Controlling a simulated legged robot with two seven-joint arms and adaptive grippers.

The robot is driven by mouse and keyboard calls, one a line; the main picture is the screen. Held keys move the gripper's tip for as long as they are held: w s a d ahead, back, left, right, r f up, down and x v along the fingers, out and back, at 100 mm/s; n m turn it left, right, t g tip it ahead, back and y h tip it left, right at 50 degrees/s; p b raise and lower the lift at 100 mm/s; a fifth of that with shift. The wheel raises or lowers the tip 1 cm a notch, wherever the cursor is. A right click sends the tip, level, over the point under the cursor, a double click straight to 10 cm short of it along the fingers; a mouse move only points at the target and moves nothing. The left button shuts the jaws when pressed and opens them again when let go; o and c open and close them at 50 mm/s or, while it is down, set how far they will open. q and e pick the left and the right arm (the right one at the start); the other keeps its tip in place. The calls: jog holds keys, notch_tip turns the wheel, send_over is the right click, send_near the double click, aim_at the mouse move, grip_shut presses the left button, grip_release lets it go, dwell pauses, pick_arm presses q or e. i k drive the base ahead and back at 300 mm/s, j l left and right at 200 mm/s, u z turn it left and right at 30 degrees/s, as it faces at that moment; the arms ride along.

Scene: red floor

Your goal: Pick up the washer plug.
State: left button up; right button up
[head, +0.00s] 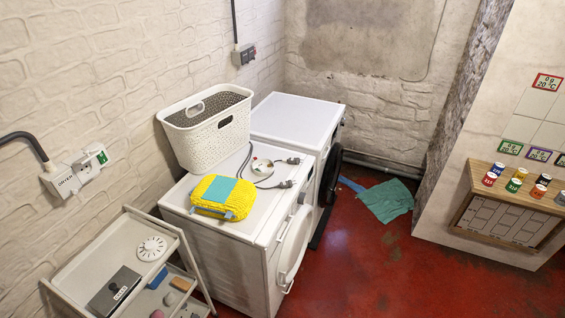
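Two dark plugs lie on the white top of the front machine (247,212). One plug (287,184) is near its right front edge, and the other plug (293,161) is farther back. Thin dark cables run from them across the top, past a small round white item (262,165) with coloured marks. I cannot tell from this view which plug is the washer's. Neither of my grippers is in view.
A yellow sponge-like bundle (212,209) and a white basket (207,137) share the machine tops. A second white machine (297,117) stands behind. A shelf cart (85,265) is at left. Wall sockets (77,172) are above it.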

aim_at(292, 160)
jog(key=i+l+u, duration=0.1)
jog(key=u, duration=0.35)
jog(key=i+l+u, duration=0.1)
jog(key=u, duration=0.4)
jog(key=l+u, duration=0.25)
jog(key=u, duration=0.2)
jog(key=l+u, duration=0.25)
jog(key=u, duration=0.2)
jog(key=l+u, duration=0.15)
jog(key=l, duration=0.3)
jog(key=l+u, duration=0.1)
jog(key=l, duration=0.35)
jog(key=k+l+u, duration=0.15)
jog(key=l, duration=0.3)
jog(key=l+u, duration=0.15)
jog(key=l, duration=0.3)
jog(key=k+l+u, duration=0.1)
jog(key=l, duration=0.3)
jog(key=k+l+u, duration=0.15)
jog(key=l, duration=0.3)
jog(key=k+l+u, duration=0.15)
jog(key=l, duration=0.25)
jog(key=i, duration=0.05)
